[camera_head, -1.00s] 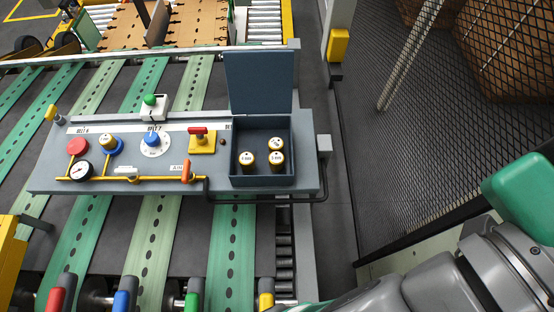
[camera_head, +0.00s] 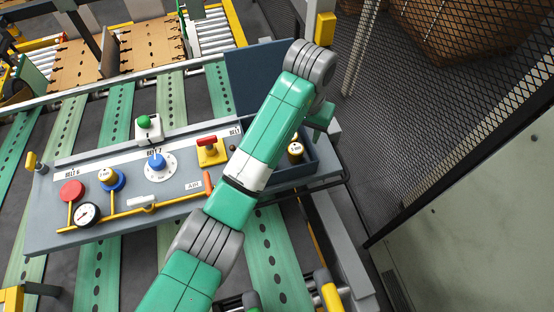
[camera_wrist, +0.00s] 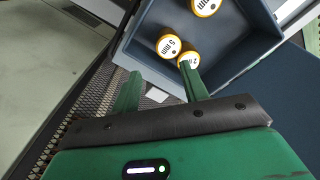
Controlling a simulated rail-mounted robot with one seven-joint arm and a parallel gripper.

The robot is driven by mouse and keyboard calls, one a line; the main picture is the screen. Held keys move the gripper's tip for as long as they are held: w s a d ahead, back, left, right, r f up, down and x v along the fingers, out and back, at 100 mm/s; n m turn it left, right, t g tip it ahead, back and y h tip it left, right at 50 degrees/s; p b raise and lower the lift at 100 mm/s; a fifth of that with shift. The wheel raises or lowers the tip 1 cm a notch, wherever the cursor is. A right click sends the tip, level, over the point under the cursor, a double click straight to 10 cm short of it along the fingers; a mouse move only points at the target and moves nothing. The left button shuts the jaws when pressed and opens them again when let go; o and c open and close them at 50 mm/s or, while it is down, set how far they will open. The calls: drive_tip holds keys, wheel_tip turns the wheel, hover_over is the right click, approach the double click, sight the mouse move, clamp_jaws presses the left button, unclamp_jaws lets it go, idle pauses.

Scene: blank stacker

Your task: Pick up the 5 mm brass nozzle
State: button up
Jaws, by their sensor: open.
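Three brass nozzles with white labelled tops stand in the dark blue box (camera_wrist: 245,50) in the wrist view. The one marked 5 mm (camera_wrist: 168,45) is nearest the left wall. Another nozzle (camera_wrist: 190,60) just beside it is partly covered by my right finger, and a third (camera_wrist: 205,6) is cut by the top edge. My gripper (camera_wrist: 158,84) is open and empty. Its fingertips reach toward the box, with the 5 mm nozzle ahead of the gap between them. In the head view my arm hides most of the box, and one nozzle (camera_head: 295,151) shows.
The box's open lid (camera_head: 250,72) stands up behind it. A mesh fence (camera_head: 460,120) stands on the right.

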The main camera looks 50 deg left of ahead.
sight(296, 148)
drive_tip(key=shift+s+a+f+g, duration=0.2)
drive_tip(key=shift+s+a, duration=0.1)
drive_tip(key=shift+s, duration=0.15)
drive_tip(key=shift+s+a+f+g, duration=0.2)
drive_tip(key=shift+s+a, duration=0.05)
drive_tip(key=shift+s, duration=0.15)
drive_tip(key=shift+w+d+f, duration=0.1)
drive_tip(key=shift+f, duration=0.05)
wheel_tip(296, 148, down, 2)
drive_tip(key=shift+w+f, duration=0.1)
drive_tip(key=shift+f, duration=0.1)
drive_tip(key=f, duration=0.1)
drive_tip(key=f+p, duration=0.1)
drive_tip(key=f, duration=0.3)
drive_tip(key=shift+w+a, duration=0.25)
drive_tip(key=c, duration=0.7)
